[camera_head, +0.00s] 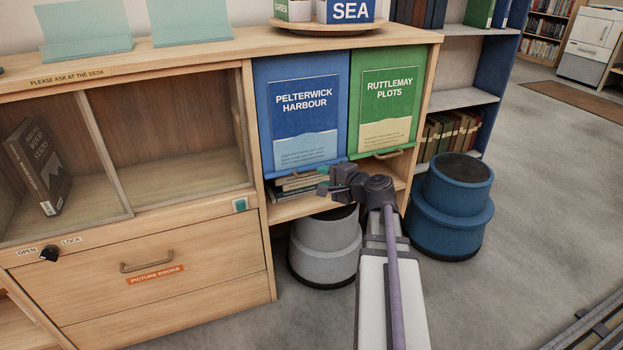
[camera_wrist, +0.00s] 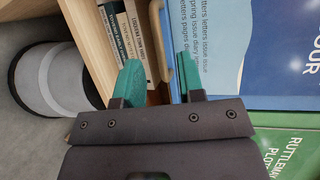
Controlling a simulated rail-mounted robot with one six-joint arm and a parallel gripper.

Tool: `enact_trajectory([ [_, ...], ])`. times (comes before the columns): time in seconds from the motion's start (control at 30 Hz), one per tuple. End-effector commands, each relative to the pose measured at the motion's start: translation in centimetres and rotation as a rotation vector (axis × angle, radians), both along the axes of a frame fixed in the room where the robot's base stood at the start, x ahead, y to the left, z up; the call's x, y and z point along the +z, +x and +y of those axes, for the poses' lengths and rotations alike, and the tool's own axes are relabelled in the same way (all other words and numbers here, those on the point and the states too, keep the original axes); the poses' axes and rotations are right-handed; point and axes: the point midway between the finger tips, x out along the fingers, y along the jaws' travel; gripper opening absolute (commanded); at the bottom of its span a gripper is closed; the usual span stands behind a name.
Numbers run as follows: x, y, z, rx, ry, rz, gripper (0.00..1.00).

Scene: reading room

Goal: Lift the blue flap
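The blue flap (camera_head: 268,120), labelled Pelterwick Harbour, hangs closed over its cabinet compartment, left of the green flap (camera_head: 357,110). In the wrist view the blue flap (camera_wrist: 260,50) fills the upper right. A light wooden handle (camera_wrist: 157,40) runs along its lower edge. My gripper (camera_head: 322,180) is at the blue flap's lower right edge. In the wrist view its two teal fingers (camera_wrist: 158,65) are apart, with the handle appearing between them. I cannot tell whether either finger touches the handle or the flap.
Books (camera_head: 296,184) lie on the open shelf below the blue flap. A grey step stool (camera_head: 322,255) stands beneath, close to my arm. A blue step stool (camera_head: 450,215) stands to the right. A glass-fronted case (camera_head: 165,140) is on the left. The floor at right is mostly clear.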

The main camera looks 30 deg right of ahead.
Motion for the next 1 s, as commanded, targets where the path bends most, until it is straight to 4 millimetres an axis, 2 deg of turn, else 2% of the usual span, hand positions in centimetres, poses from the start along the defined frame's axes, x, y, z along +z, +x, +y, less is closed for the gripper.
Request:
enact_trajectory([
  [0.03,-0.7,1.4,0.2,0.004,0.000,0.001,0.36],
  [0.2,-1.3,4.4,0.9,0.004,-0.002,0.001,0.36],
  [0.33,-1.4,5.2,1.2,0.001,-0.001,0.002,0.36],
  [0.57,-1.4,5.2,1.2,0.001,-0.001,0.002,0.35],
  [0.9,-1.4,5.2,1.2,0.002,-0.002,0.001,0.02],
  [1.0,-1.4,5.2,1.2,0.002,-0.002,0.001,0.00],
])
